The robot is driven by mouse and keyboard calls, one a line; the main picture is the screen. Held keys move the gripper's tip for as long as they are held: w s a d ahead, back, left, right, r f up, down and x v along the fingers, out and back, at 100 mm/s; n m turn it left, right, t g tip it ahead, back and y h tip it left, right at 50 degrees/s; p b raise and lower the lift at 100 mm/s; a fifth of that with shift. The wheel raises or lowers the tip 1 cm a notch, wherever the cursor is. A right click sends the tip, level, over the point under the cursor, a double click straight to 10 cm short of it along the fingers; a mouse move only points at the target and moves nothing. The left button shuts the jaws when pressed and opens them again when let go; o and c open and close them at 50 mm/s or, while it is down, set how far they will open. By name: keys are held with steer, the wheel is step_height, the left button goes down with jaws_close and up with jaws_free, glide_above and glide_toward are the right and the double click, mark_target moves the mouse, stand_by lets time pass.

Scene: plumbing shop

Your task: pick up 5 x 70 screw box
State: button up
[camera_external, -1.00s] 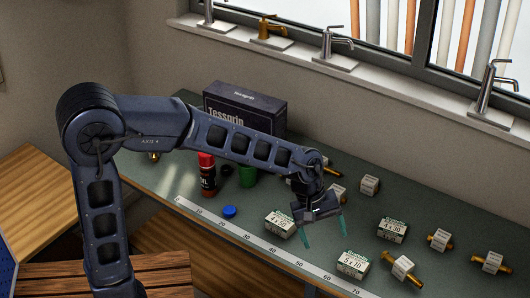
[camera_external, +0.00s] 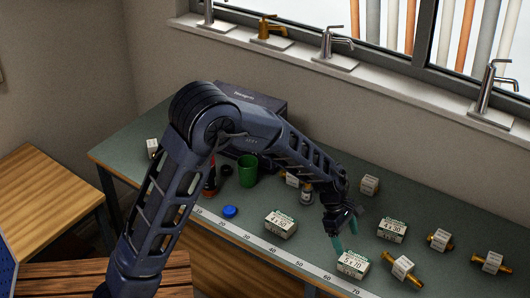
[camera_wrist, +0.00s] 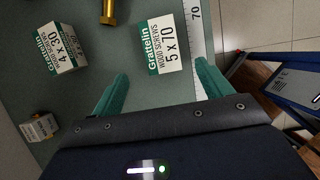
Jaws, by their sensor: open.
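The 5 x 70 screw box (camera_external: 352,264) is a small white and green carton on the bench, beside the measuring strip near the front edge. In the wrist view the 5 x 70 box (camera_wrist: 166,44) lies ahead of the fingertips, its label facing up. My gripper (camera_external: 345,232) is above the bench, just behind and left of that box in the external view. Its two green fingers are apart and empty; in the wrist view my gripper (camera_wrist: 160,82) has the box's near end between and slightly beyond its fingertips.
A 4 x 30 box (camera_external: 392,230) stands behind to the right, and a 4 x 50 box (camera_external: 281,224) to the left. A tagged brass fitting (camera_external: 403,268) lies close right of the 5 x 70 box. A green cup (camera_external: 247,170) and blue cap (camera_external: 230,211) are farther left.

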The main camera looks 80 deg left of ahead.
mark_target(355, 260)
steer(key=x, duration=0.4)
steer(key=shift+f, duration=0.1)
steer(key=shift+d+x, duration=0.2)
steer(key=shift+x, duration=1.1)
steer(key=shift+d+x, duration=0.2)
steer(key=shift+x, duration=1.15)
steer(key=shift+w, duration=0.1)
steer(key=shift+r, duration=0.2)
steer(key=c, duration=1.4)
steer(key=shift+o, duration=0.2)
